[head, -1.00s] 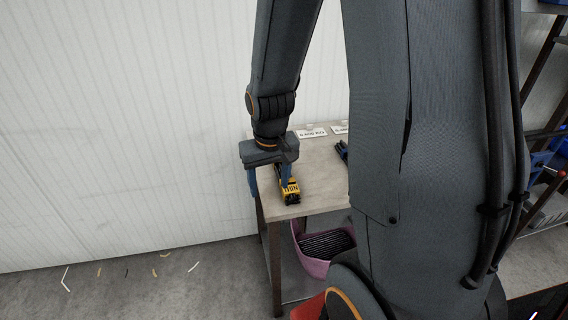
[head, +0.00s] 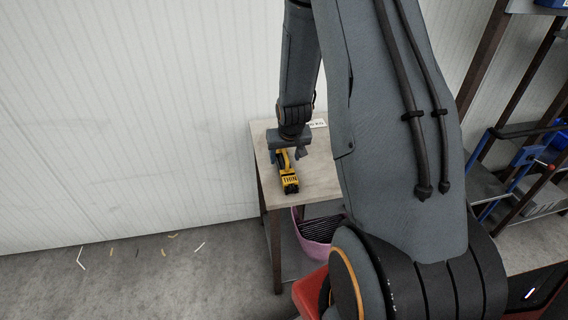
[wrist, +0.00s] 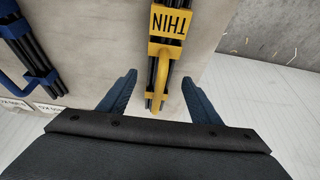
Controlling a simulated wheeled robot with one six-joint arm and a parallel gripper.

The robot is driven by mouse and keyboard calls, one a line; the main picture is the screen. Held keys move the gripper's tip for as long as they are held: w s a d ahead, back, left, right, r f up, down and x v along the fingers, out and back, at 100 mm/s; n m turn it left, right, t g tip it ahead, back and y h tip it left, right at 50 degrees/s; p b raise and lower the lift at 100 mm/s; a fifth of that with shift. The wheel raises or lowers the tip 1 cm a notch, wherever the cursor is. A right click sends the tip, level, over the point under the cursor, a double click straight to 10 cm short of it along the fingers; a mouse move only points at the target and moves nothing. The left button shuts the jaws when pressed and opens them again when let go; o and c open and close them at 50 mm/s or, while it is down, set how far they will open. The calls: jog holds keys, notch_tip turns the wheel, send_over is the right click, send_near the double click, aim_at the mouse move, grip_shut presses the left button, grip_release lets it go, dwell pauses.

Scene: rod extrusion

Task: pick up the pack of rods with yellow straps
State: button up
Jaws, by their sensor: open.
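The pack of dark rods with yellow straps (head: 288,181) lies on the table (head: 318,180). Its strap is marked THIN and has a yellow handle. In the wrist view the yellow-strapped pack (wrist: 168,40) runs down from the top, and its handle end reaches between my finger tips. My gripper (wrist: 157,88) is open, with one blue finger on each side of the pack, apart from it. In the head view my gripper (head: 287,157) is over the far part of the pack and hides it partly.
In the wrist view a pack of rods with blue straps (wrist: 30,50) lies to the left, by white labels (wrist: 15,105). A pink bin (head: 318,232) of dark rods stands below the table top. A white wall (head: 120,120) rises behind the table.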

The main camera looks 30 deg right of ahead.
jog(key=shift+p+x, duration=0.7)
jog(key=shift+x, duration=1.45)
jog(key=c, duration=1.2)
jog(key=shift+r, duration=0.1)
jog(key=shift+c, duration=1.3)
jog(key=shift+w+r, duration=0.1)
